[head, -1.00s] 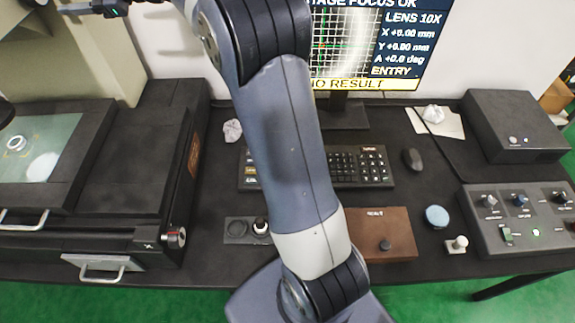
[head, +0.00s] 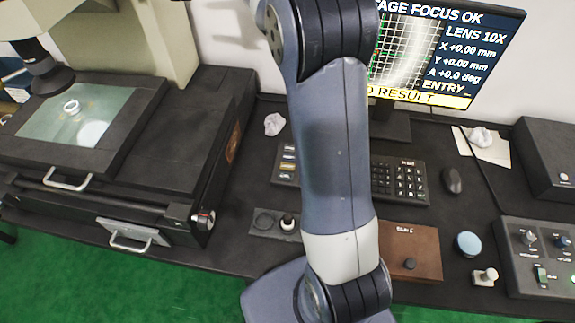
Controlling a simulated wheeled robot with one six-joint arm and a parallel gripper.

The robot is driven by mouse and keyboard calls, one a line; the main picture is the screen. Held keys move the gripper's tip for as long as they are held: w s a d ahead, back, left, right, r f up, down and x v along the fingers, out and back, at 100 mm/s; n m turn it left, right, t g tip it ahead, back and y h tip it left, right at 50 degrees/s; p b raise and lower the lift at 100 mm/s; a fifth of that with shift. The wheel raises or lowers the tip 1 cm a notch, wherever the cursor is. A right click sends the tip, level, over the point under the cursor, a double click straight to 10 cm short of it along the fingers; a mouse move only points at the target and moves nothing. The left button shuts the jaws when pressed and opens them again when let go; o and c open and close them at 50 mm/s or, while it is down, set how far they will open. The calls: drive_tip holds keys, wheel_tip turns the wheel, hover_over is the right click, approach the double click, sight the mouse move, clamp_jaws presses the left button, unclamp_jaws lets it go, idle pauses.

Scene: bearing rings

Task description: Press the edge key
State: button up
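A black keyboard (head: 400,182) lies on the dark bench below the monitor. My arm crosses in front and hides its middle. Left of my arm, a short column of keys with light and yellow labels (head: 287,163) shows; the labels are too small to read, so I cannot tell which is the edge key. The monitor (head: 440,50) reads "STAGE FOCUS OK", "LENS 10X", "ENTRY" and a partly hidden "RESULT" line. My gripper is not in view; my arm runs out of the top of the picture.
A measuring stage (head: 95,160) with a ring (head: 71,107) on its glass stands left. A mouse (head: 452,181), brown box (head: 414,249), blue disc (head: 468,243) and control box (head: 540,255) lie right. Crumpled paper (head: 274,124) lies behind the labelled keys.

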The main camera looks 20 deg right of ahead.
clamp_jaws()
idle(0.4)
idle(1.0)
